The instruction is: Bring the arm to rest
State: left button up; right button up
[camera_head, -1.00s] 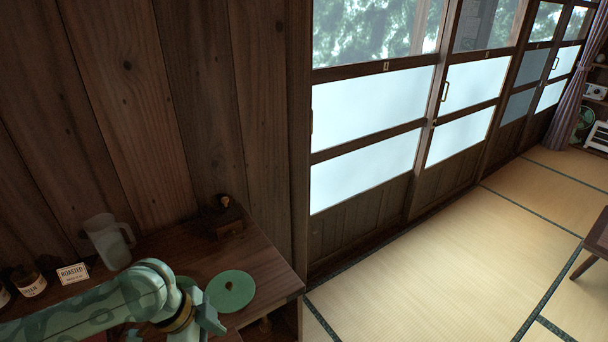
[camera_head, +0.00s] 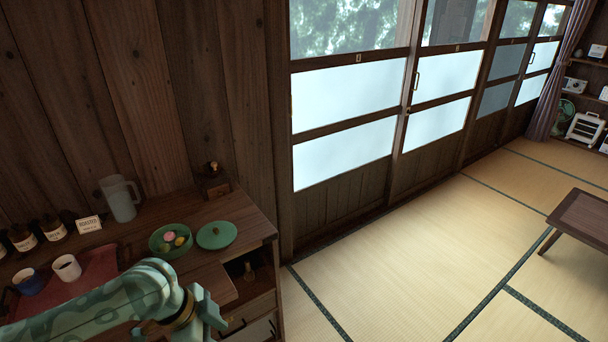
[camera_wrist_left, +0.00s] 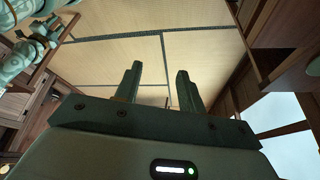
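My left arm comes in from the lower left in the head view. My left gripper (camera_head: 212,318) is in front of the counter's right part, partly cut by the viewpoint. In the left wrist view its two fingers (camera_wrist_left: 158,88) stand apart with nothing between them, and tatami floor lies beyond. Teal parts of my own body show at the upper left of the wrist view; whether the right gripper is among them I cannot tell.
The wooden counter (camera_head: 240,212) holds a green bowl (camera_head: 160,246) with colourful sweets, a green lid (camera_head: 216,235), a glass pitcher (camera_head: 120,200), a white cup (camera_head: 67,267), a blue cup (camera_head: 28,281) and jars. A low table (camera_head: 585,217) stands right. The tatami (camera_head: 420,240) between is clear.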

pick_arm(q)
jog(key=w+a+f+n+t, duration=0.2)
jog(key=w+f+n, duration=0.1)
jog(key=f, duration=0.4)
jog(key=w+a+f+n+t, duration=0.1)
jog(key=w+f+n, duration=0.2)
jog(key=f, duration=0.3)
jog(key=s+a+f+n+y, duration=0.25)
jog(key=s+f, duration=0.35)
jog(key=f, duration=0.3)
jog(key=s+a+f+n+y, duration=0.1)
jog(key=s+a+f, duration=0.35)
jog(key=f, duration=0.35)
jog(key=s+f+g, duration=0.1)
jog(key=s+f, duration=0.2)
jog(key=s, duration=0.8)
jog(key=s+f+n+g, duration=0.1)
jog(key=s+f, duration=0.3)
jog(key=s, duration=0.7)
jog(key=s+d+f+n+g, duration=0.1)
jog(key=s+f, duration=0.3)
jog(key=s, duration=0.7)
jog(key=shift+s+f+y, duration=0.15)
jog(key=shift+f+y, duration=0.05)
jog(key=shift+y, duration=0.25)
